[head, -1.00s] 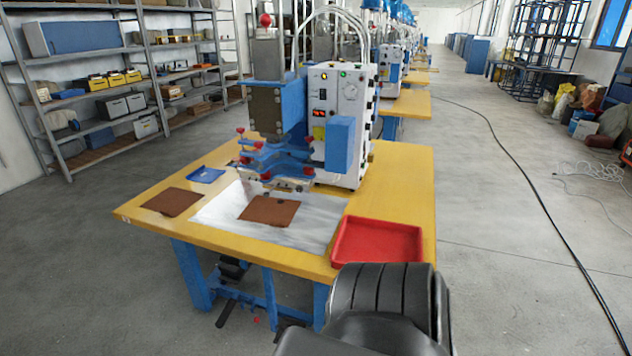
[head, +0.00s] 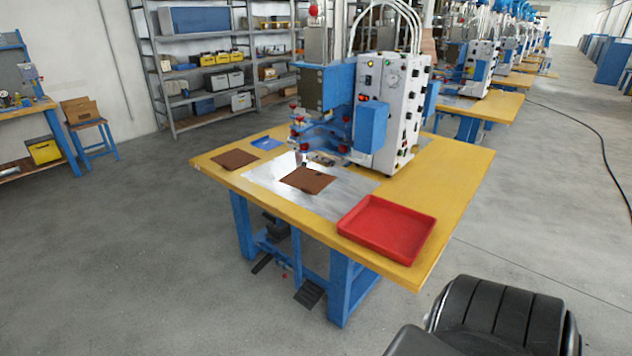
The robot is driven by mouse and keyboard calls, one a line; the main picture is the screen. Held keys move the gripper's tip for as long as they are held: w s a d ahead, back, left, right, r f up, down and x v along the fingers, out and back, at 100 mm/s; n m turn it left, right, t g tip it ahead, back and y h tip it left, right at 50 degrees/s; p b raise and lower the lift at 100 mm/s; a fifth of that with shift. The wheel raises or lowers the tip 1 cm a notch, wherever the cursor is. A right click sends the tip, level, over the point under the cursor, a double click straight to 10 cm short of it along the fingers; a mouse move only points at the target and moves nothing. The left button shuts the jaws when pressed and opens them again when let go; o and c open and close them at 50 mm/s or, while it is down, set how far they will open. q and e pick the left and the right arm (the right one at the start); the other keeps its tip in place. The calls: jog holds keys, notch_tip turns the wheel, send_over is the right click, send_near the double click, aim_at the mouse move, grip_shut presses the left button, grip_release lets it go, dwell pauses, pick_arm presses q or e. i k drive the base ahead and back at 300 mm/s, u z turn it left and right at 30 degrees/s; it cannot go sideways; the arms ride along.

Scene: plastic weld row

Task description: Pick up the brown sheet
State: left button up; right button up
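Two brown sheets lie flat on the yellow worktable (head: 450,190). One brown sheet (head: 308,180) is on the pale metal plate (head: 262,174) in front of the welding machine (head: 392,120). The other brown sheet (head: 235,159) is on the yellow top at the left, beside a small blue tray (head: 267,143). Neither of my grippers is in view, and nothing is seen touching the sheets.
A red tray (head: 387,228) sits at the table's front right. A black padded chair (head: 505,318) stands at the lower right. Pedals (head: 309,292) are under the table. Grey floor (head: 130,260) is open to the left. Shelves (head: 215,65) line the back wall.

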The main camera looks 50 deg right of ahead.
aim_at(311, 180)
jog(key=z, duration=1.3)
